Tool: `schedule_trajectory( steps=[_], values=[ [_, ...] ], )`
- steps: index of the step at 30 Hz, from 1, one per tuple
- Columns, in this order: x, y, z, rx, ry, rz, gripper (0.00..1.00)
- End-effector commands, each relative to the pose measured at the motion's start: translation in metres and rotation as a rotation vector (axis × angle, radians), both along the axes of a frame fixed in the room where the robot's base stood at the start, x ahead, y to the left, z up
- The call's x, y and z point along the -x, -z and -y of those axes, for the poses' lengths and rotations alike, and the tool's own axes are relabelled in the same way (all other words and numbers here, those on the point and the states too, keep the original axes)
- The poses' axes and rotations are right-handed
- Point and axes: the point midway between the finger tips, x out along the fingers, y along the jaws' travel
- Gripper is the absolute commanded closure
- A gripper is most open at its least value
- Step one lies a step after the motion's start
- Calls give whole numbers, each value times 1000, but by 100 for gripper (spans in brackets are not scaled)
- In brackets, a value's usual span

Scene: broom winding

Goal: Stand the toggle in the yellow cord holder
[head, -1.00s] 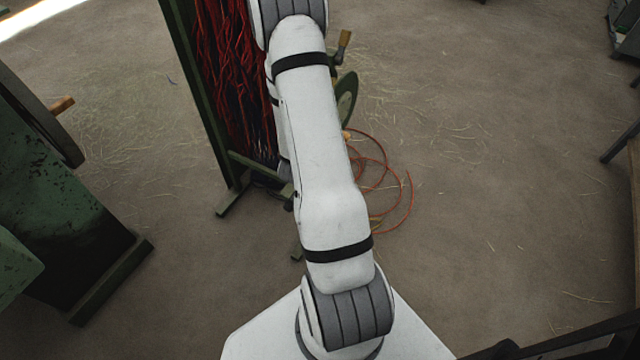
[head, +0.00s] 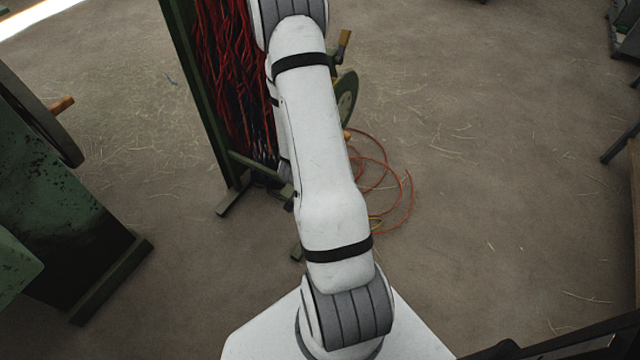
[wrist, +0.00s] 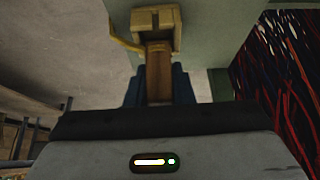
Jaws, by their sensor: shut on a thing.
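In the wrist view, my gripper (wrist: 157,88) is shut on the brown wooden toggle (wrist: 158,74), with a dark blue finger on each side of it. The yellow cord holder (wrist: 143,19) is a blocky piece on a green surface just beyond the fingertips. The toggle's far end lines up with the holder's dark opening. I cannot tell whether it is inside or only in front of it. A yellow cord (wrist: 124,43) runs at the left of the holder. In the head view my own arm hides the gripper, toggle and holder.
A green frame (head: 193,90) with red strands (head: 232,70) stands left of my arm. A green wheel (head: 347,95) is just right of it. An orange cord (head: 410,190) lies looped on the floor. A green machine (head: 60,210) stands far left.

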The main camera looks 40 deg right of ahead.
Motion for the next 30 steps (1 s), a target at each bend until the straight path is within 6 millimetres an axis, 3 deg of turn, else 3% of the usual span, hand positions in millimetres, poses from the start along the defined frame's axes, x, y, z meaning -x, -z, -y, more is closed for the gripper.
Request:
schedule_trajectory(
  steps=[20, 30],
  values=[
    [0, 15, 0, 0, 0, 0, 100],
    [0, 7, 0, 0, 0, 0, 100]
  ],
)
